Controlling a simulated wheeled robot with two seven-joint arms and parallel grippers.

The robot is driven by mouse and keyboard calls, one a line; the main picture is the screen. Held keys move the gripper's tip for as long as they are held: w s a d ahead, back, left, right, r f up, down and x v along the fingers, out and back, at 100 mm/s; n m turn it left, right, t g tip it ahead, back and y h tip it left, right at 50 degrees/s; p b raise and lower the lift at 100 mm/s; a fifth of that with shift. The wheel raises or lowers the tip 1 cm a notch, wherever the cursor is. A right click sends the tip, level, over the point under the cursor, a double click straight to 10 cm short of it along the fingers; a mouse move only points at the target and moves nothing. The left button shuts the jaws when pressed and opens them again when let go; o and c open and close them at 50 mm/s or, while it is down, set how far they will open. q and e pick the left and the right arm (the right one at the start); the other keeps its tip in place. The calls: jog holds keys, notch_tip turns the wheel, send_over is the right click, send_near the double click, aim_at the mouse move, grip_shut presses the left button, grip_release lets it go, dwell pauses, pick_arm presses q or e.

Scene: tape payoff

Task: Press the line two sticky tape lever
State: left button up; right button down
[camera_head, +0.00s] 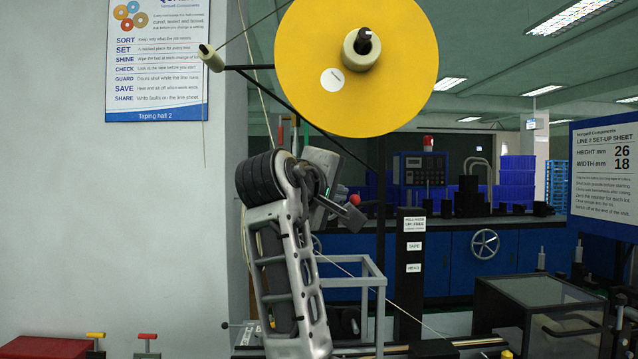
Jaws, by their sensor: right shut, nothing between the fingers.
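My right arm rises from the bottom centre, and its gripper (352,215) is at the far end, beyond the large grey arm link. The gripper is shut and empty. A red ball knob (355,199) shows right beside the fingers; I cannot tell whether they touch. The arm hides what the knob is fixed to, and I cannot tell if it is the line two sticky tape lever. A large yellow tape reel (358,62) hangs above the gripper. My left gripper is not in view.
A labelled black post (411,270) and a grey frame (368,295) stand right of the arm. Red (148,336) and yellow (96,335) handles are low at left. A dark glass-topped box (537,293) stands at right. Blue cabinets (450,262) are behind.

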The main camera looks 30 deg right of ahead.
pick_arm(q)
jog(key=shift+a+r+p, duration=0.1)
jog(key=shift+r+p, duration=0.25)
jog(key=shift+p, duration=0.25)
pick_arm(e)
jog(key=shift+s+d+f+m+y, duration=0.15)
jog(key=shift+s+d+m+y, duration=0.1)
jog(key=shift+d+m+y, duration=0.3)
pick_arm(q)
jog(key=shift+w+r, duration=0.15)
pick_arm(e)
jog(key=shift+f, duration=0.1)
pick_arm(q)
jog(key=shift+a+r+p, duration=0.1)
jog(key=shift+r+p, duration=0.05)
jog(key=shift+p, duration=0.3)
pick_arm(e)
jog(key=w+a+r+v, duration=0.1)
jog(key=w+v, duration=0.1)
jog(key=v, duration=1.1)
jog(key=shift+r, duration=0.35)
